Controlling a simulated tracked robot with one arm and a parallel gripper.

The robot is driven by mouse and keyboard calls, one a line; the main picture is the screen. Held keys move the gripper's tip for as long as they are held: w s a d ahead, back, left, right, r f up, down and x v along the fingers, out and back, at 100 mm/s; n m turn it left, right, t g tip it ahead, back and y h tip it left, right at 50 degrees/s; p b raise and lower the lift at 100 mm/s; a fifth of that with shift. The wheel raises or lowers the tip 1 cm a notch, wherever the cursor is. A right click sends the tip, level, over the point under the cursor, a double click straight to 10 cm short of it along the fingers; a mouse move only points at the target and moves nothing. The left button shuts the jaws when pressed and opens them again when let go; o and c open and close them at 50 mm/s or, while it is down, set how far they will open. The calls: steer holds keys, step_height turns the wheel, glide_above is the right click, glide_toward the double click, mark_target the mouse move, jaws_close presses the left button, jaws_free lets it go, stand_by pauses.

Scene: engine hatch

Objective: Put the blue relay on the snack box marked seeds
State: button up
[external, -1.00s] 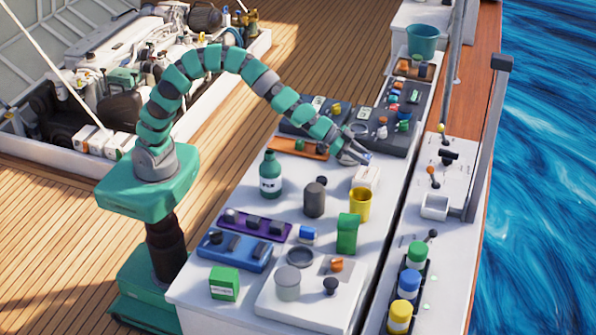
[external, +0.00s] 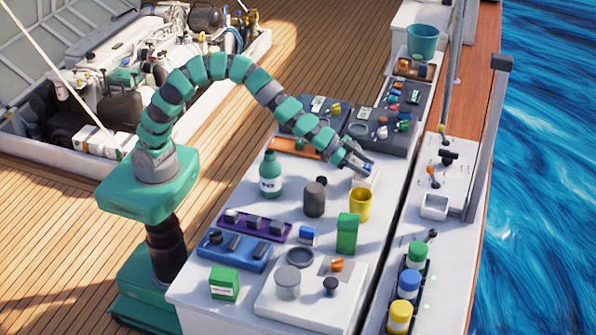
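My gripper (external: 362,164) is at the far right part of the white table, pointing down and right. Another small blue block with a pale side (external: 308,235) lies on the table in front.
A green bottle (external: 270,175) stands to the left. Dark panels (external: 378,140) with small parts lie behind. A gap runs along the table's right edge.

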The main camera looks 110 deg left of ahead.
steer(key=shift+r, duration=0.15)
steer(key=shift+s+r, duration=0.1)
steer(key=shift+s, duration=0.05)
steer(key=p+v, duration=0.1)
steer(key=v, duration=1)
steer(key=shift+s, duration=0.35)
steer(key=shift+r, duration=0.1)
step_height(320, 180, up, 15)
steer(key=d+t+h, duration=0.1)
steer(key=d, duration=0.2)
steer(key=s+d+r, duration=0.2)
steer(key=s+r, duration=0.4)
steer(key=r, duration=0.3)
steer(key=s+d+r+t, duration=0.1)
steer(key=s+d+r, duration=0.1)
steer(key=s+r, duration=0.4)
steer(key=s+d+r+t+y, duration=0.1)
steer(key=s+d+r, duration=0.2)
steer(key=r, duration=1.1)
steer(key=v, duration=0.3)
steer(key=shift+s+f, duration=0.2)
steer(key=shift+s, duration=0.25)
steer(key=shift+f, duration=0.1)
